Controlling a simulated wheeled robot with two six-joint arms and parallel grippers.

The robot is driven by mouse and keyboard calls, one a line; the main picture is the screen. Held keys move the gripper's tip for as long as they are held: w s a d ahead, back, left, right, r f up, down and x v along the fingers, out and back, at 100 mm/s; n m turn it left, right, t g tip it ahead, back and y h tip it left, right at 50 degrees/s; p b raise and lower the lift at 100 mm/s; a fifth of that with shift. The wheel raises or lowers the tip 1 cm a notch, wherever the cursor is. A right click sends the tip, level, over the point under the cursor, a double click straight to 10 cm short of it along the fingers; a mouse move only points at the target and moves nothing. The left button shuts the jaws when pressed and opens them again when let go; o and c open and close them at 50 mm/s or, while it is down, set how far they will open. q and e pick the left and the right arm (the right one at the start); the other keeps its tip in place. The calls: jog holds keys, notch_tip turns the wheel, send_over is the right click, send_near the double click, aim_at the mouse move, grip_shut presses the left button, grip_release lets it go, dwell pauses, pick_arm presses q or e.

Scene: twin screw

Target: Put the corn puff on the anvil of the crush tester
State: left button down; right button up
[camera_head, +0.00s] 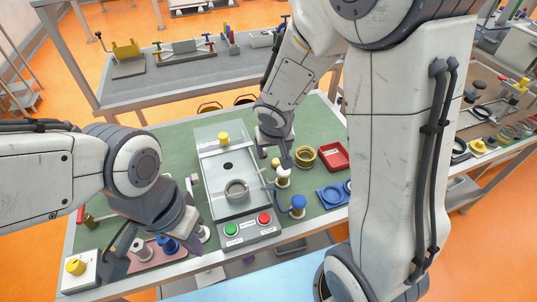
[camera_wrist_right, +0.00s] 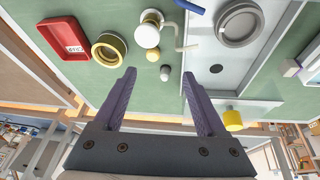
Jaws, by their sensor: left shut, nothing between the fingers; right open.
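A small yellowish ball, which looks like the corn puff (camera_head: 275,162), is near my right gripper (camera_head: 274,154) in the head view. In the right wrist view the ball (camera_wrist_right: 153,55) lies beyond and between the fingertips of my right gripper (camera_wrist_right: 158,77), which is open and empty. A white-topped post (camera_head: 284,171) stands beside it and shows in the wrist view (camera_wrist_right: 147,34). The central machine (camera_head: 217,173) has a grey ring (camera_head: 236,189) and green and red buttons. I cannot tell which part is the crush tester's anvil. My left gripper (camera_head: 117,262) is shut and empty at the front left.
A brass ring (camera_head: 304,156) and red tray (camera_head: 334,156) stand right of the post. A blue knob (camera_head: 298,202) is in front. A pink board (camera_head: 147,255) and a box with a yellow knob (camera_head: 77,268) lie at the front left.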

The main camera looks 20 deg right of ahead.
aim_at(276, 163)
jog(key=shift+m, duration=0.7)
jog(key=w+d+f+b, duration=0.1)
jog(key=f, duration=0.1)
jog(key=w+d+f+b, duration=0.1)
jog(key=f, duration=0.1)
jog(key=w+d+f, duration=0.1)
jog(key=f, duration=0.2)
jog(key=shift+w+b, duration=0.4)
jog(key=b+x, duration=0.2)
jog(key=x, duration=0.1)
jog(key=b+x, duration=0.1)
jog(key=x, duration=0.1)
jog(key=shift+w+a+f, duration=0.15)
jog(key=shift+a+f, duration=0.1)
jog(key=shift+w+f, duration=0.15)
jog(key=shift+f, duration=0.1)
jog(key=c, duration=1)
